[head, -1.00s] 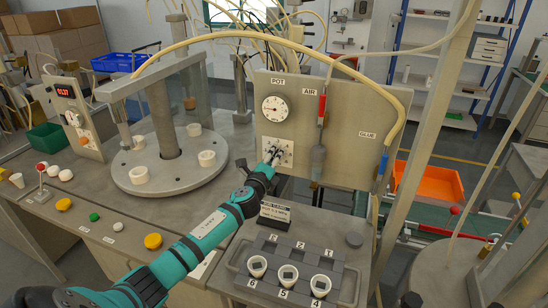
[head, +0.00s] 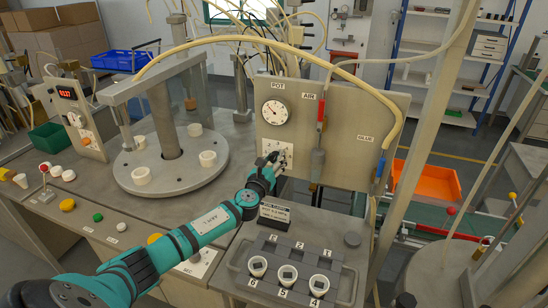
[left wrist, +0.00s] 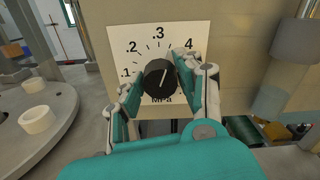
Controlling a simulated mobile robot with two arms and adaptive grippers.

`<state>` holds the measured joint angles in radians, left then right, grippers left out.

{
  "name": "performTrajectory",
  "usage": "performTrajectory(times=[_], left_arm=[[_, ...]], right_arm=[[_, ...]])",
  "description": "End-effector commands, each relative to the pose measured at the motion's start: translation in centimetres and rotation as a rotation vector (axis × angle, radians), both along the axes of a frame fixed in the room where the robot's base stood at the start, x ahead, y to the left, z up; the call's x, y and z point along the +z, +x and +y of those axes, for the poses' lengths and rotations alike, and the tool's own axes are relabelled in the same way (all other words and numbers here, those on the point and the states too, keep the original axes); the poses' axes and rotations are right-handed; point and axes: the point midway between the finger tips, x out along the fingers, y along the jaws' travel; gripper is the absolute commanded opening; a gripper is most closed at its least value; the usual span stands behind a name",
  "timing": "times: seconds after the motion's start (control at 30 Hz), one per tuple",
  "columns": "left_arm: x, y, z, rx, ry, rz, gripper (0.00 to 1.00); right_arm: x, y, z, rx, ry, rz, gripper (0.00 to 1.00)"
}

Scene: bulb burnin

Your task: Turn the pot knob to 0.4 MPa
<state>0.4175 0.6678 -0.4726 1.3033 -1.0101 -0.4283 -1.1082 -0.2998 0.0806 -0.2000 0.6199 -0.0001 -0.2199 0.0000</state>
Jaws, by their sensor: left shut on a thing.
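The pot knob (left wrist: 159,77) is black and round, on a white dial plate (left wrist: 120,40) marked .1, .2, .3, .4 and MPa. Its white pointer line leans slightly right of straight up, seemingly between .3 and .4. My left gripper (left wrist: 160,88) is shut on the knob, one finger on each side; in the head view it (head: 277,160) hides most of the knob. The POT gauge (head: 275,112) above has its needle pointing to the upper left. My right gripper is not in view.
The AIR (head: 319,140) and GLUE (head: 382,165) nozzles hang on the panel (head: 340,120) to the right. A tray (head: 238,264) with several white cups stands in front. A round turntable (head: 125,175) is to the left.

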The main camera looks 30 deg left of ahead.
Motion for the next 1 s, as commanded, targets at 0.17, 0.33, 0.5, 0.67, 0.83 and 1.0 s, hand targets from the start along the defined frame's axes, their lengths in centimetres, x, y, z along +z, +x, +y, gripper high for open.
performTrajectory(times=[0.17,0.33,0.5,0.67,0.83,1.0], left_arm=[[-0.2,-0.1,-0.1,-0.002,0.148,0.042,0.04],[-0.3,-0.1,-0.1,-0.003,0.266,0.071,0.04],[-0.3,-0.1,-0.2,-0.004,0.349,0.091,0.04],[-0.4,-0.1,-0.2,-0.004,0.397,0.103,0.04],[-0.5,-0.1,-0.2,-0.004,0.422,0.109,0.04],[-0.5,-0.1,-0.2,-0.004,0.426,0.110,0.04]], right_arm=[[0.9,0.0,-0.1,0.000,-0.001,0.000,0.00],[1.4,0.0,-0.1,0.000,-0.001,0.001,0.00],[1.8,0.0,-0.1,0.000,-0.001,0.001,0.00],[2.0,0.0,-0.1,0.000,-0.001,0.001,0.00],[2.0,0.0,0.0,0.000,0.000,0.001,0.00],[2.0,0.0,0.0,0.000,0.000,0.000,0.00]])
